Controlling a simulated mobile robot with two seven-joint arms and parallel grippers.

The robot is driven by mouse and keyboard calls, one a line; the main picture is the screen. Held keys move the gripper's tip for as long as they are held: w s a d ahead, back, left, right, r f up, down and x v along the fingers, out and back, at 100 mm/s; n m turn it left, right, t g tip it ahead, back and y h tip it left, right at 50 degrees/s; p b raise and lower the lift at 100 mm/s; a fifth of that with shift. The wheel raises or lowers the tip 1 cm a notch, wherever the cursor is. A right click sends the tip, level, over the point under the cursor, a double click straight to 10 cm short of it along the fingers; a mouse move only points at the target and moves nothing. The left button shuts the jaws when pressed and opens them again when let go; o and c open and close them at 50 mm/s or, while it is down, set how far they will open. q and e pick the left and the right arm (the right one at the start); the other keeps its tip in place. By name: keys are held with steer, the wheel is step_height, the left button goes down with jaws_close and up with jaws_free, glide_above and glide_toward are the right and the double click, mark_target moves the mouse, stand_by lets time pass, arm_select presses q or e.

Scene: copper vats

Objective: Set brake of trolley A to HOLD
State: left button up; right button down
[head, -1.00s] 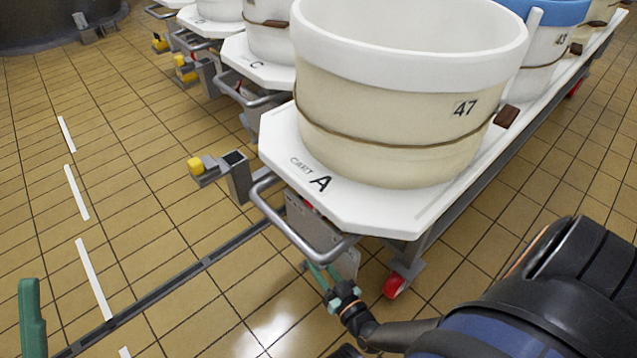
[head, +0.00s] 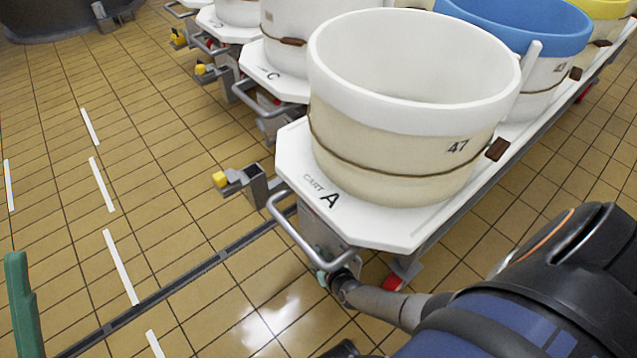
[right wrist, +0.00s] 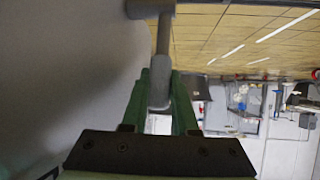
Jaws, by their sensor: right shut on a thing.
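Trolley A (head: 388,226) is a white deck marked "CART A" with a curved grey push handle (head: 296,237) at its near end. A grey plate (head: 318,222) hangs below the deck behind the handle. My right gripper (head: 324,277) is low by the end of this plate, partly hidden by the handle. In the right wrist view its green fingers (right wrist: 160,92) are shut on a grey lever (right wrist: 160,72) that hangs from a rod. I cannot read any brake marking. My left gripper (head: 22,300) shows only as a green finger at the lower left, away from the trolley.
A large white and cream tub (head: 400,120) marked 47 stands on trolley A. A yellow-tipped grey bracket (head: 238,180) juts out left of the handle. A red wheel (head: 393,283) is right of my gripper. Trolley C (head: 270,75) stands behind. Tiled floor at left is clear.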

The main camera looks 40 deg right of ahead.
arm_select(q)
steer(key=shift+r+p, duration=0.45)
steer(key=shift+r, duration=0.1)
arm_select(e)
steer(key=shift+w+r+g, duration=0.15)
steer(key=shift+w+g, duration=0.15)
steer(key=shift+w, duration=0.05)
arm_select(q)
steer(key=shift+w+a+f+n+y, duration=0.1)
steer(key=shift+w+f+n+y, duration=0.45)
steer(key=shift+f+y, duration=0.15)
steer(key=shift+w+a+f+n+y, duration=0.1)
steer(key=shift+w+f+n+y, duration=0.4)
steer(key=shift+y, duration=0.3)
arm_select(e)
steer(key=shift+w, duration=0.1)
steer(key=c, duration=0.7)
jaws_free()
